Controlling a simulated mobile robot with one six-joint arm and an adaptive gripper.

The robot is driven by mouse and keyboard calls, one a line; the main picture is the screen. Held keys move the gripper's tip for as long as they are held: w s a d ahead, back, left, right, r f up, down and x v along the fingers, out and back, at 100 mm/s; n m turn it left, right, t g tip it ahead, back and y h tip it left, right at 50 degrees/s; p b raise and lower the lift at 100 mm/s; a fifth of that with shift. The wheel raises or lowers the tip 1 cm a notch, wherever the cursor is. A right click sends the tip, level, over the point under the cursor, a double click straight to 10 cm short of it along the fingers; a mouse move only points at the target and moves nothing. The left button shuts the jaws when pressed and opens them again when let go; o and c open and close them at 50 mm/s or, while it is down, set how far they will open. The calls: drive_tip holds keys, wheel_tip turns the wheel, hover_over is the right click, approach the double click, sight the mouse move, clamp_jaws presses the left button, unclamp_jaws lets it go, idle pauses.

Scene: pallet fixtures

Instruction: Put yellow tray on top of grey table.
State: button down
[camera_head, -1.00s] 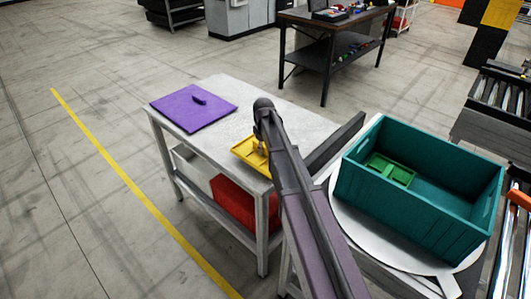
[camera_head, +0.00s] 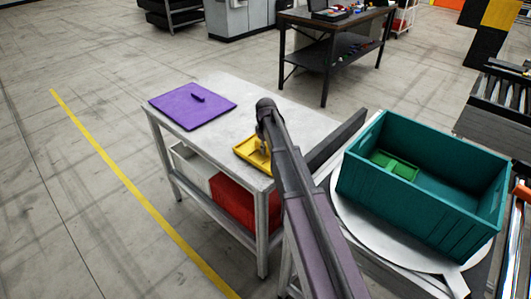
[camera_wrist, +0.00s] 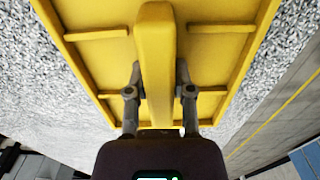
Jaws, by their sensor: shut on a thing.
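The yellow tray (camera_head: 247,150) is at the near right part of the grey table (camera_head: 222,92), partly hidden by my arm in the head view. In the wrist view the yellow tray (camera_wrist: 204,45) fills the upper middle, with a raised central bar and low ribs. My gripper (camera_wrist: 160,85) is shut on that central bar, one finger on each side. The speckled grey table top (camera_wrist: 55,90) shows beyond the tray's edges. I cannot tell whether the tray touches the table top or is just above it.
A purple mat (camera_head: 193,108) with a small handle lies at the table's far left. A teal crate (camera_head: 400,215) with a green tray (camera_head: 394,166) inside stands at the right. A red bin (camera_head: 235,200) is on the lower shelf. The table's middle is clear.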

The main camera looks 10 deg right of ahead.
drive_tip(key=shift+f, duration=0.1)
idle(0.3)
drive_tip(key=shift+f, duration=0.15)
drive_tip(key=shift+c, duration=2.4)
unclamp_jaws()
wheel_tip(320, 180, up, 12)
drive_tip(key=p, duration=1.2)
drive_tip(key=shift+r, duration=0.2)
drive_tip(key=s+a+m, duration=0.1)
drive_tip(key=s+m, duration=0.6)
drive_tip(key=s, duration=2)
drive_tip(key=shift+s, duration=0.35)
drive_tip(key=shift+a, duration=0.1)
